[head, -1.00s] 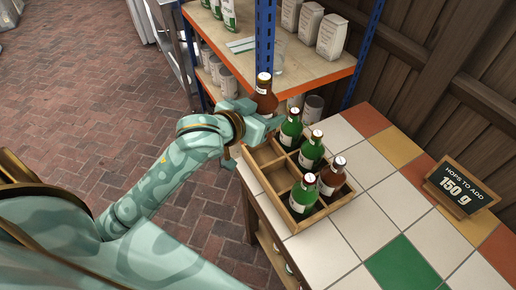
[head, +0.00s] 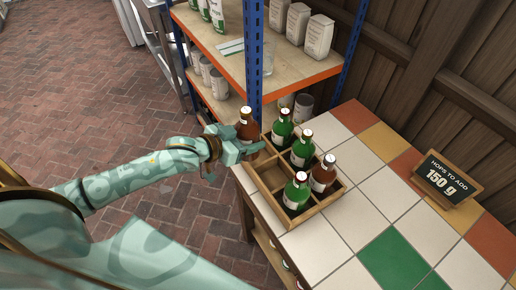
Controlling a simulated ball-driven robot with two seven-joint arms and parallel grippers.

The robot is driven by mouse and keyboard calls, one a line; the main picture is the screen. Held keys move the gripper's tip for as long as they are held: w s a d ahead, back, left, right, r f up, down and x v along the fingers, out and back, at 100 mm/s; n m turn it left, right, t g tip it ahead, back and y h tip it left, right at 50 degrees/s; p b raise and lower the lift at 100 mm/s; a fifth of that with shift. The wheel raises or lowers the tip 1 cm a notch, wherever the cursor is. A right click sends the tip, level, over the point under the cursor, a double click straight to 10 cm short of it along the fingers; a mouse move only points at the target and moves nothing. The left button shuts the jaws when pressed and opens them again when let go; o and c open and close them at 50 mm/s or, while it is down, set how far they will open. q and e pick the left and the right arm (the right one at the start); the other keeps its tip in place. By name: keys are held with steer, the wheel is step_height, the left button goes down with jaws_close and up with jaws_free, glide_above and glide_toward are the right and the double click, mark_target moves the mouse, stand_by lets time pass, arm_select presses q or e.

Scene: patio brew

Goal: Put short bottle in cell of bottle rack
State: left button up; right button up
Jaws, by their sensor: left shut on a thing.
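My left gripper (head: 240,146) is shut on a brown bottle (head: 247,129) with a pale cap, held roughly upright. The wooden bottle rack (head: 315,213) stands on the tiled counter. The held bottle is at the rack's left end, over or in the cell there; its base is hidden, so I cannot tell how deep it is. Green bottles (head: 301,152) and another brown bottle (head: 322,176) stand in other cells. An empty cell (head: 272,179) shows beside the held bottle, at the near side. My right gripper is not in view.
A blue shelf post (head: 254,60) rises just behind the held bottle, with an orange-edged shelf (head: 300,82) of bags and cans. The tiles (head: 370,210) right of the rack are clear.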

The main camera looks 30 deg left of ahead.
arm_select(q)
steer(key=w+f+b, duration=0.1)
steer(key=f, duration=0.2)
steer(key=w+f+b, duration=0.2)
steer(key=f, duration=0.1)
steer(key=w+f+b, duration=0.1)
steer(key=w+f, duration=0.1)
steer(key=f, duration=0.1)
steer(key=shift+d+b, duration=0.25)
steer(key=shift+b, duration=0.15)
steer(key=shift+r, duration=0.15)
steer(key=shift+s, duration=0.1)
steer(key=o, duration=1.4)
